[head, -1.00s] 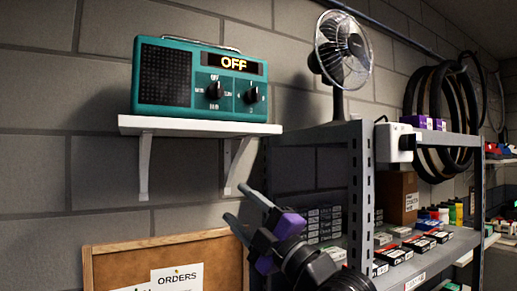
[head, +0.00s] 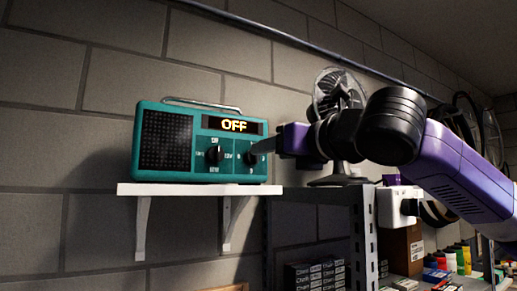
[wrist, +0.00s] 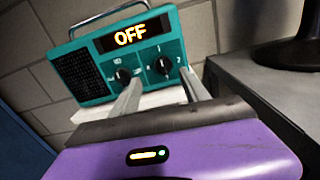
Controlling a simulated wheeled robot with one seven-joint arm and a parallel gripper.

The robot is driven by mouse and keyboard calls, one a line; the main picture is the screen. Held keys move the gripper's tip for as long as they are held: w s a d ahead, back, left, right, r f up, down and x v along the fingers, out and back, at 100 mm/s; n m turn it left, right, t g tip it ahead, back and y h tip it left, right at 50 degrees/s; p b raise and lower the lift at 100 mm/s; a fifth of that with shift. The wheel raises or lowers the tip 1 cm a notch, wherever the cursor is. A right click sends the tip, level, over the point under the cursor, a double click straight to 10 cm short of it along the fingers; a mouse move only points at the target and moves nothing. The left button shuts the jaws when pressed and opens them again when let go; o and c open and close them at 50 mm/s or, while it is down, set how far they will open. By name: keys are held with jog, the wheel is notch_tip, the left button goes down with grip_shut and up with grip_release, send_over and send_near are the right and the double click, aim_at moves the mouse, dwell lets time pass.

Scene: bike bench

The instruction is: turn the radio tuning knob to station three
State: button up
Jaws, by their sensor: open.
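The teal radio (head: 200,180) stands on a white wall shelf, and its display (head: 232,125) reads OFF. It also shows in the wrist view (wrist: 92,82). A left black knob (head: 214,155) and a right black knob (head: 252,159) sit below the display. The right knob, with small digits around it, shows in the wrist view (wrist: 162,66). My gripper (head: 256,147) reaches in from the right, in front of the right knob. In the wrist view its open fingers (wrist: 160,78) lie either side of that knob. I cannot tell whether they touch it.
The white shelf (head: 160,190) has a narrow front edge below the radio. A fan (head: 338,95) stands on the metal rack (head: 365,225) to the right, behind my arm. A white box-like unit (head: 398,206) is on the rack post.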

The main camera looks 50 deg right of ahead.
aim_at(254, 157)
jog(key=p+x, duration=0.2)
jog(key=x, duration=0.5)
jog(key=shift+w+d+r+h+p, duration=0.2)
jog(key=shift+d+h+p, duration=0.1)
jog(key=shift+d+p, duration=0.1)
jog(key=shift+c, duration=0.4)
grip_shut()
